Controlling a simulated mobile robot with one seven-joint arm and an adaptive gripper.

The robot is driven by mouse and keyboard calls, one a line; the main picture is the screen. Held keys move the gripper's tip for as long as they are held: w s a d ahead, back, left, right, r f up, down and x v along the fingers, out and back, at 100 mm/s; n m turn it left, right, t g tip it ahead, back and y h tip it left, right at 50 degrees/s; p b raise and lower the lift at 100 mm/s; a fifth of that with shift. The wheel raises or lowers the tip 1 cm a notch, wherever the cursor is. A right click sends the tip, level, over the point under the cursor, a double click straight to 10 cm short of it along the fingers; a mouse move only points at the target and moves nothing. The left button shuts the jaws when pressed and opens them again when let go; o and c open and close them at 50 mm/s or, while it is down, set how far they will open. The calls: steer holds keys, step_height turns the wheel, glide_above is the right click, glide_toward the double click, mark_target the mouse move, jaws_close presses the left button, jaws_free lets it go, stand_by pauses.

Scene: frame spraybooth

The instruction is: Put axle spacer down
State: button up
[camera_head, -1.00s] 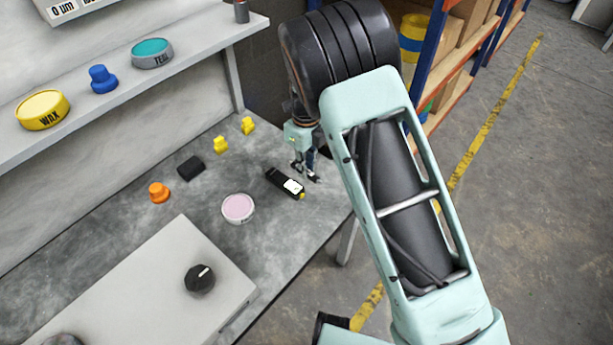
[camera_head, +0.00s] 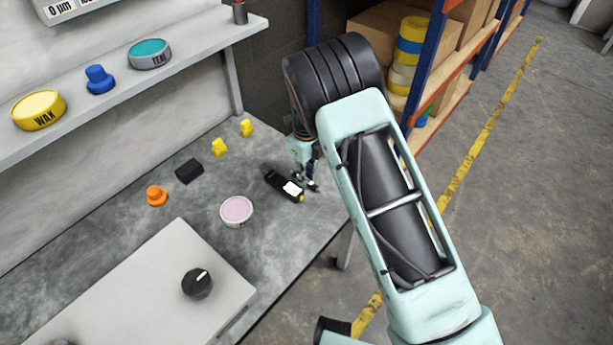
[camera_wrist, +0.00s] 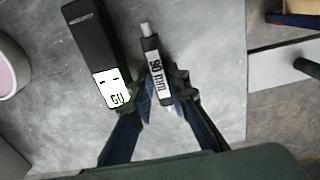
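The axle spacer (camera_wrist: 153,68) is a slim rod with dark ends and a white "90 mm" label, seen in the wrist view. My gripper (camera_wrist: 165,92) has its two fingertips on either side of the spacer, close against it, and appears shut on it. The spacer slants slightly between the fingers, low over or at the grey bench top. In the head view my gripper (camera_head: 309,184) is near the bench's right edge, and the spacer is too small to make out there.
A black gauge with a white display (camera_head: 284,186) lies just left of my gripper. A pink round tin (camera_head: 236,210), a black block (camera_head: 189,171), an orange knob-shaped piece (camera_head: 157,195) and two yellow pieces stand farther left.

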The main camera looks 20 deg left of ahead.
steer(key=shift+o, duration=0.4)
steer(key=shift+r, duration=0.1)
step_height(320, 180, up, 12)
steer(key=p, duration=0.2)
steer(key=shift+r, duration=0.15)
